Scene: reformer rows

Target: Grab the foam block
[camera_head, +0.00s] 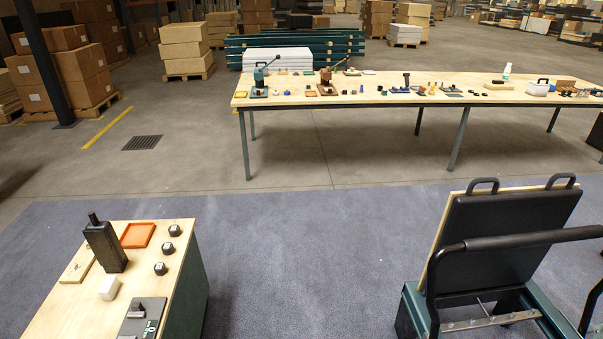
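A small white block (109,288), which looks like the foam block, sits on the near wooden-topped cabinet (75,309) at the lower left. A tall dark box-shaped object with a short stub on top (106,246) stands just behind it. The white block is in plain view, with nothing on top of it. Its material is too small to tell for sure. My gripper and arm are not in this view.
An orange tray (137,235), several dark knobs (161,268) and a grey panel (142,317) share the cabinet top. A black padded reformer (508,240) stands at right. A long table (345,101) with many small items stands behind. Blue-grey carpet (300,265) between is clear.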

